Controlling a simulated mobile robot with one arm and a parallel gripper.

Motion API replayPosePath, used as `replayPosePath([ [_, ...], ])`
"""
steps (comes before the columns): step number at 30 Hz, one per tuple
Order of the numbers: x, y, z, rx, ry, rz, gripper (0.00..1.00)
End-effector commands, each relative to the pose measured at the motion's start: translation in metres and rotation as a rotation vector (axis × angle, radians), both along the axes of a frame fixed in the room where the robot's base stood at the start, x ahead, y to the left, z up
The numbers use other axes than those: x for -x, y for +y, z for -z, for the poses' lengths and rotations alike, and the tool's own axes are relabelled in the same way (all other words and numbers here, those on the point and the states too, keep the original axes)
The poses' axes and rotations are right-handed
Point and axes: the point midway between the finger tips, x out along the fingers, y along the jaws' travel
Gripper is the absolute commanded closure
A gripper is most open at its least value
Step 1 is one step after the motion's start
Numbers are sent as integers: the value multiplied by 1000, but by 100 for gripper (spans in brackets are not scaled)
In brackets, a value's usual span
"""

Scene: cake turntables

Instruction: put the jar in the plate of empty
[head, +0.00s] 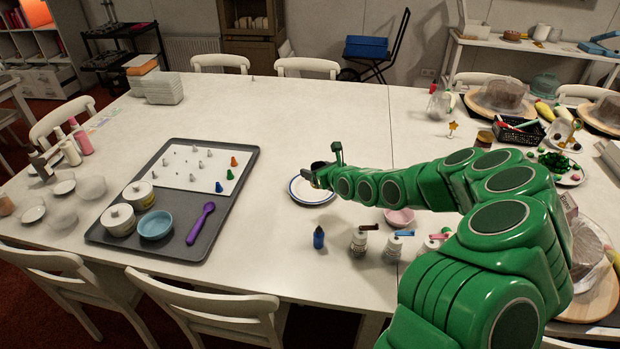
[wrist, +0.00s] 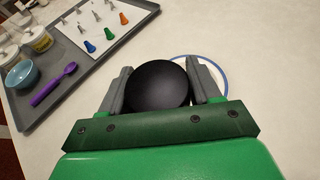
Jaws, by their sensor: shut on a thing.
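The jar shows as a round black top (wrist: 160,86) between my fingers in the wrist view; its lower part is hidden. In the head view it is a small dark shape (head: 318,168) at the end of my green arm. My gripper (wrist: 160,78) is shut on the jar from both sides. A white plate with a blue rim (head: 308,197) lies on the table under and just in front of my gripper in the head view. In the wrist view its rim (wrist: 222,72) shows behind the jar and right finger. I cannot tell the jar's height over the plate.
A grey tray (head: 232,178) with a white mat, lidded jars, a blue bowl (head: 156,225) and a purple spoon (head: 201,222) lies to the left. A blue bottle (head: 318,238), several small jars and a pink bowl (head: 399,216) stand near the plate. The table's middle back is clear.

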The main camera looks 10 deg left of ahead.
Motion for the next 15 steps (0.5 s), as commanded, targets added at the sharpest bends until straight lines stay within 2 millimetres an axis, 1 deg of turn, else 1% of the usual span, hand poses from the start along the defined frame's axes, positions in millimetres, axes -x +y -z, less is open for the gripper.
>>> replayPosePath([
  [9, -27, 9, 12, 4, -4, 0, 72],
  [15, -42, 14, 22, 8, 2, 0, 72],
])
